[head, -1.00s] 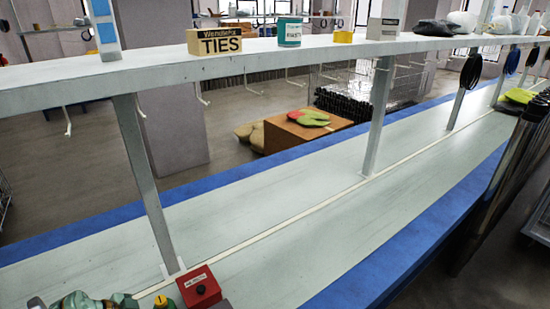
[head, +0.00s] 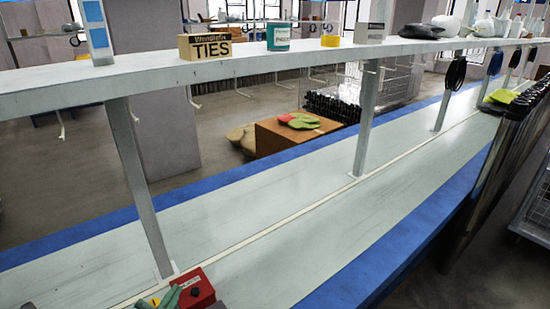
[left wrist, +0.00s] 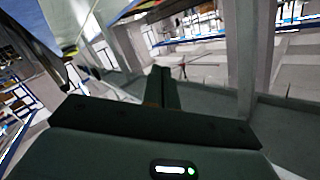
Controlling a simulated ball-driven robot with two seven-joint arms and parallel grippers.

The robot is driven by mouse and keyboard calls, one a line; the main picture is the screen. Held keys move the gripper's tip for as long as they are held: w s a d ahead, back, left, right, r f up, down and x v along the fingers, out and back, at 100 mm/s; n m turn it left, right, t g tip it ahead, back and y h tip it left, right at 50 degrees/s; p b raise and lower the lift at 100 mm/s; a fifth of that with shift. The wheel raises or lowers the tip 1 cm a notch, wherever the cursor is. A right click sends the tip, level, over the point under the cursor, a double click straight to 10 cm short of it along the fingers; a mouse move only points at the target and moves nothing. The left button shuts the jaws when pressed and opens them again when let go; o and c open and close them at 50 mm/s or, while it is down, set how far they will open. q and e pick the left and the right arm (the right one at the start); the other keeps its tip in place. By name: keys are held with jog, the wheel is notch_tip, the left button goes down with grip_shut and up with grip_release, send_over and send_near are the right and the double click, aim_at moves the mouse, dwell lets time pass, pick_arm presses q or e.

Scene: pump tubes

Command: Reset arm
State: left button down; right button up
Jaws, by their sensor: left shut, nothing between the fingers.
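My left gripper (head: 170,298) shows only in part at the bottom edge of the head view, beside a red box with a dark button (head: 196,290). Its greenish fingers overlap the box's left side in the picture; I cannot tell whether they touch it. In the left wrist view the gripper's fingers (left wrist: 160,88) are together, with nothing held between them. The rest of the left arm is out of the head view. My right gripper is not in view.
A long pale bench (head: 290,235) with blue edges runs away to the right, mostly clear. A shelf (head: 140,80) on posts stands above it, bearing a TIES box (head: 205,46), a teal tub (head: 278,38) and yellow tape (head: 330,41). Dark upright tubes (head: 500,165) stand at the right.

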pick_arm(q)
jog(key=s+a+n+g+y, duration=0.1)
jog(key=s+a+g+y, duration=0.3)
jog(key=s, duration=0.5)
jog(key=s+a+g+y, duration=0.3)
jog(key=s+g, duration=0.2)
jog(key=s, duration=0.5)
jog(key=s+d+f+g+h, duration=0.2)
jog(key=f, duration=1.1)
jog(key=s+d+f+g+h, duration=0.1)
jog(key=s+d+f, duration=0.2)
jog(key=f, duration=1.1)
jog(key=s+f+n+g+h+b, duration=0.1)
jog(key=s+f+n+g, duration=0.2)
jog(key=s+f, duration=1.3)
jog(key=s, duration=0.3)
jog(key=shift+s+f+h+b, duration=0.25)
jog(key=shift+s+h+b, duration=0.05)
jog(key=shift+h+b, duration=0.1)
